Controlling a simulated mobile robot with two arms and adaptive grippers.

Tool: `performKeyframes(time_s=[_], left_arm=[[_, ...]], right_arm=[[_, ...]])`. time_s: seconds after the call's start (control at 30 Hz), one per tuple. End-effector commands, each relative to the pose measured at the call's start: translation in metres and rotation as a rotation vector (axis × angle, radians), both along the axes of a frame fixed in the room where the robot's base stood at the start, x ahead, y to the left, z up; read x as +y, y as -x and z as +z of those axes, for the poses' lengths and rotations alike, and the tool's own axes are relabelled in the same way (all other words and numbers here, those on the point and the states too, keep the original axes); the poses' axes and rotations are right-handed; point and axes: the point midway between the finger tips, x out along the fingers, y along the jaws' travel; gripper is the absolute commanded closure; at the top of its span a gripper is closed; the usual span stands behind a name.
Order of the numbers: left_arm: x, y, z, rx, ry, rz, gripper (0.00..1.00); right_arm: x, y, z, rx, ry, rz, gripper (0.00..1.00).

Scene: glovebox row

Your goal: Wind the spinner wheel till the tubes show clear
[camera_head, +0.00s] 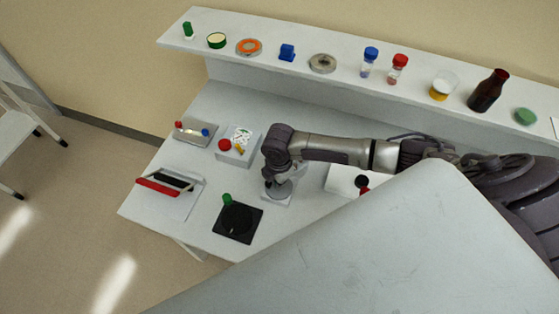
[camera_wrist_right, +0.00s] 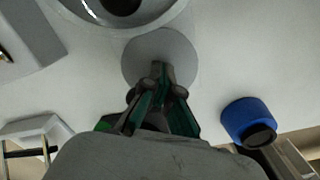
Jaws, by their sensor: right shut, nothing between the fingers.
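A black square base with a round black disc and a green knob (camera_head: 238,220) sits near the front edge of the bench; it looks like the spinner wheel. My right gripper (camera_head: 277,190) points down over a small white plate (camera_head: 283,200), to the right of and behind the black disc, apart from it. The right wrist view shows the gripper's fingers (camera_wrist_right: 158,68) closed together, empty, in front of a round grey disc (camera_wrist_right: 150,45). A small tray (camera_head: 186,138) holds red- and blue-ended pieces, perhaps tubes; their contents are too small to read. My left gripper is out of view.
A red-and-black handled item (camera_head: 160,185) lies at the bench's left. The back shelf (camera_head: 330,95) carries vials and a brown bottle (camera_head: 488,90). A large pale surface hides the lower right.

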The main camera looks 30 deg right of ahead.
Motion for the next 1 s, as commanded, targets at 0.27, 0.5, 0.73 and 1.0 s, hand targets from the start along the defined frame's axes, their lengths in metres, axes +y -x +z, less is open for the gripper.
performKeyframes(time_s=[0.27,0.5,0.73,1.0], left_arm=[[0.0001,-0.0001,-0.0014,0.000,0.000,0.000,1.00],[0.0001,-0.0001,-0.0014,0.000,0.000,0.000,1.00],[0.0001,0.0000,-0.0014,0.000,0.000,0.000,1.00],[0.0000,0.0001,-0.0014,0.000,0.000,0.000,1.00]], right_arm=[[0.0018,0.0082,-0.0097,0.017,-0.002,-0.123,1.00],[0.0013,0.0082,-0.0097,0.017,-0.001,-0.164,1.00],[0.0011,0.0081,-0.0097,0.018,0.000,-0.167,1.00],[0.0009,0.0082,-0.0097,0.018,0.000,-0.167,0.84]])
